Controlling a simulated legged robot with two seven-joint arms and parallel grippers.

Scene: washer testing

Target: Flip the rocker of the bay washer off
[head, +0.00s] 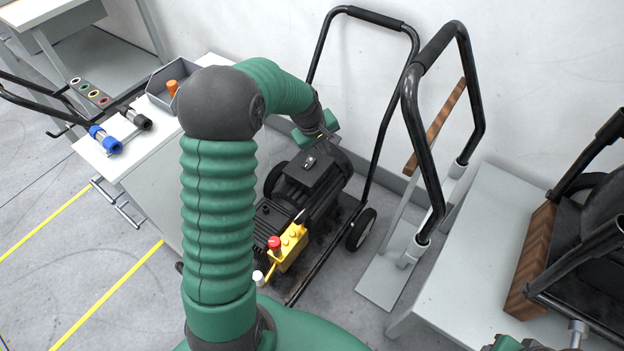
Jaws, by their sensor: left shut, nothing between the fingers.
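The washer is a black motor and pump unit (308,185) on a dark wheeled cart with a tall black handle. A small light-coloured switch (309,162) sits on the black box on top of the motor; it looks like the rocker, but its position is too small to read. My left gripper (322,134) is shut and empty, just above and beyond this switch, near the box's far edge. I cannot tell whether it touches the box. My left arm hides part of the washer's left side. My right gripper is not clearly seen.
A yellow block with a red knob (275,243) sits low on the washer's front. A white bench (150,185) with hose fittings stands left. A black upright handle frame (408,95) and a grey table (480,235) stand right. The wall is close behind.

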